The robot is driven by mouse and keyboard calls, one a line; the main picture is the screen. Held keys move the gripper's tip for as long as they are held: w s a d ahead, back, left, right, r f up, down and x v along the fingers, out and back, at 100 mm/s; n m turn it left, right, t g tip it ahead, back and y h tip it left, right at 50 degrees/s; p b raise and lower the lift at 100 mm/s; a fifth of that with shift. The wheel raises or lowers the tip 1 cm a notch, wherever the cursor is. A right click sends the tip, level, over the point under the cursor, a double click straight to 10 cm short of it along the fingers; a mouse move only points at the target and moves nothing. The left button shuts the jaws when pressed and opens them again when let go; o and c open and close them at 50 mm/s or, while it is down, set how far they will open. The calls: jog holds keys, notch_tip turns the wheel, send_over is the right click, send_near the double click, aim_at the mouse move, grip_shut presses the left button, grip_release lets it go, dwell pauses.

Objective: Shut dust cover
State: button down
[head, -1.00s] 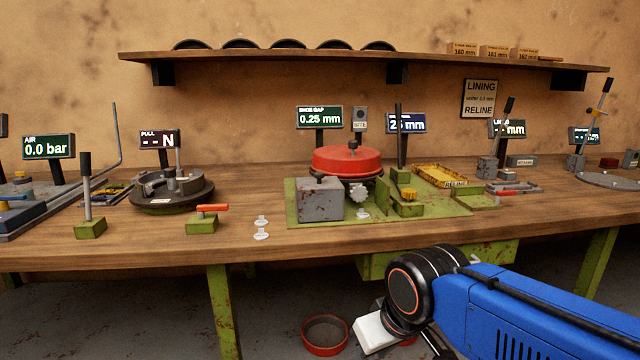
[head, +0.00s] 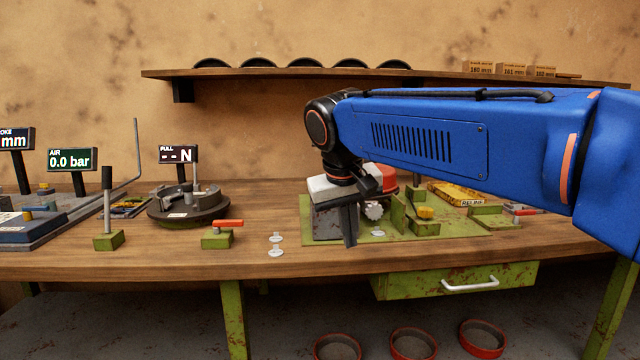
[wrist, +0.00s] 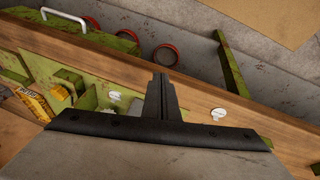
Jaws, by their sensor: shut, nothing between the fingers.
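My gripper (head: 350,240) is shut and empty. It points down in front of the red drum (head: 386,178) and over the grey block (head: 325,228) on the green base plate (head: 430,230). It hides much of both. In the wrist view the closed fingers (wrist: 161,80) reach over the bench's front part. I cannot tell for sure which part is the dust cover. A small pale flap-like piece (head: 377,233) lies on the base plate, just right of the fingers, and shows in the wrist view (wrist: 114,96).
A lever with an orange handle (head: 220,237) and a dark round fixture (head: 188,205) stand left on the bench. A green drawer (head: 455,280) hangs below the front edge. Red-rimmed drums (head: 413,343) are on the floor.

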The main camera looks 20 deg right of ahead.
jog(key=w+a+r+m+g+h, duration=0.15)
jog(key=w+a+r, duration=0.25)
jog(key=w+r, duration=0.5)
jog(key=w+a+r+m+h, duration=0.35)
jog(key=w+r, duration=0.25)
jog(key=w, duration=0.4)
jog(key=shift+n+y, duration=0.3)
jog(key=shift+y, duration=0.2)
jog(key=x, duration=1)
jog(key=shift+s+d+f, duration=0.1)
jog(key=shift+s+d, duration=0.15)
jog(key=shift+d, duration=0.4)
jog(key=shift+s+d+f, duration=0.2)
jog(key=shift+s+d, duration=0.15)
jog(key=shift+d, duration=0.45)
jog(key=shift+d, duration=0.1)
jog(key=s+d, duration=0.3)
jog(key=d, duration=0.8)
jog(key=shift+s+d, duration=0.25)
jog(key=shift+d, duration=0.15)
